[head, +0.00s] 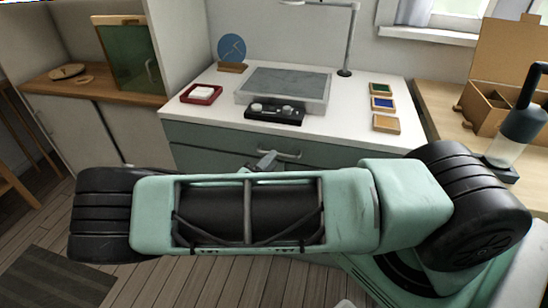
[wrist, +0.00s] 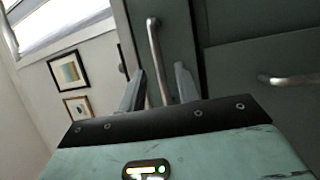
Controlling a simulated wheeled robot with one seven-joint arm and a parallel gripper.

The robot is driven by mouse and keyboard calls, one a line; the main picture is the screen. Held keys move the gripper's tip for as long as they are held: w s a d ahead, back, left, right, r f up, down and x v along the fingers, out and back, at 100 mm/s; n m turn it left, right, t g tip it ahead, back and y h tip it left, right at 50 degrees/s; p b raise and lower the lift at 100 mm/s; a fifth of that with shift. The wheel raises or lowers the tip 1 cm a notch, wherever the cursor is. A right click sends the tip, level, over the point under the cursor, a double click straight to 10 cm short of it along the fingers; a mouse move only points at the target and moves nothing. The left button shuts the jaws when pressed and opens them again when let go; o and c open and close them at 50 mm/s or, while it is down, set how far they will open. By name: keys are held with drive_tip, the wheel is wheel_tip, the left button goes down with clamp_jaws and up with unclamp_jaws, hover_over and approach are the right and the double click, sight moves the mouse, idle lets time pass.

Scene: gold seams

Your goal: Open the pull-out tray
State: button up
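The pull-out tray looks like the grey-green front (head: 210,135) just below the white worktop, and it appears closed. Its metal bar handle (head: 285,153) is at the middle of that front. My gripper (head: 265,160) is at the handle's left part in the head view, partly hidden by my arm. In the wrist view my gripper (wrist: 160,78) has its two fingers apart, with a metal bar handle (wrist: 154,45) running between them. I cannot tell whether either finger touches the bar.
A second handle (wrist: 285,80) is on a neighbouring panel. The worktop (head: 350,125) carries a light panel (head: 290,85), a black control box (head: 275,112), a red dish (head: 202,94), coloured pads (head: 382,103) and a lamp (head: 346,50). Wooden floor (head: 200,275) lies in front.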

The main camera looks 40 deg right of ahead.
drive_tip(key=shift+x, duration=1.05)
clamp_jaws()
drive_tip(key=shift+s+a, duration=0.1)
drive_tip(key=shift+a, duration=0.05)
drive_tip(key=s+a, duration=0.8)
drive_tip(key=a, duration=0.3)
drive_tip(key=s+a, duration=0.9)
drive_tip(key=a, duration=0.2)
drive_tip(key=shift+s+a, duration=0.25)
drive_tip(key=shift+s, duration=0.05)
unclamp_jaws()
